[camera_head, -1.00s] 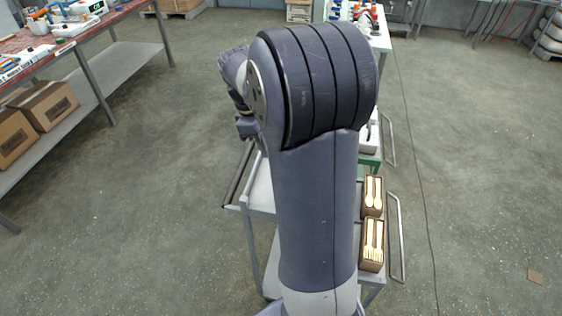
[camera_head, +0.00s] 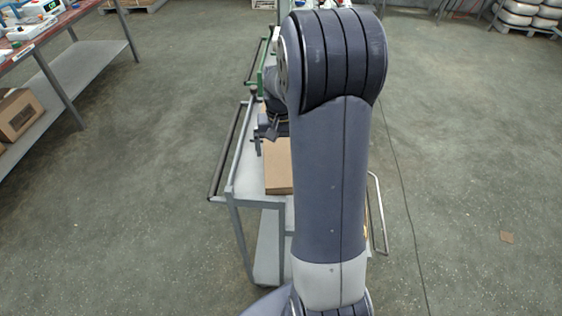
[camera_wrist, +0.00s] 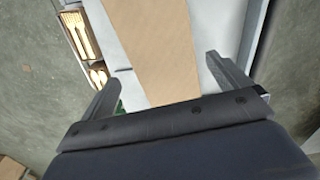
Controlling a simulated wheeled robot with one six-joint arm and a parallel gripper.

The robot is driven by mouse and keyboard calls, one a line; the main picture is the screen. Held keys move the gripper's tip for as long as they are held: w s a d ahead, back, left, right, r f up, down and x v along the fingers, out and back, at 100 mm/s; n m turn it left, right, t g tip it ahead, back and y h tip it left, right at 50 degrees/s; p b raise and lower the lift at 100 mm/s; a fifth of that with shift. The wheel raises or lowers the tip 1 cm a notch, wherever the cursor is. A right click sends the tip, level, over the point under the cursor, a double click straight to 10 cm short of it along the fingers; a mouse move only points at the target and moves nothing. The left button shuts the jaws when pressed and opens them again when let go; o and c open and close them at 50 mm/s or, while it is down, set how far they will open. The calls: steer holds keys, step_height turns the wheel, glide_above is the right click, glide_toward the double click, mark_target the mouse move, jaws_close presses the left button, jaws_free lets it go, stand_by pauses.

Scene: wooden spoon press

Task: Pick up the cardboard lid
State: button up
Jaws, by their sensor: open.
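The cardboard lid (camera_head: 278,170) is a flat brown piece on the grey cart, partly hidden behind my arm in the head view. In the wrist view the lid (camera_wrist: 155,45) runs up the middle of the picture. My gripper (camera_wrist: 160,70) is open, with one finger to each side of the lid's near part in that view. Nothing is held. In the head view my gripper (camera_head: 266,133) is beside the far end of the lid, mostly hidden by my arm. I cannot tell its height above the lid.
Boxes of wooden forks (camera_wrist: 79,35) and wooden spoons (camera_wrist: 97,75) stand left of the lid in the wrist view. The cart (camera_head: 240,165) has a rail along its left side. A workbench (camera_head: 85,65) stands at left, with a cardboard box (camera_head: 18,112) on its lower shelf.

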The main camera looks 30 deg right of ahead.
mark_target(279, 160)
steer(key=shift+o, duration=0.2)
steer(key=shift+w+f+p, duration=0.2)
steer(key=shift+f+p, duration=0.45)
steer(key=shift+f, duration=2.5)
steer(key=c, duration=0.9)
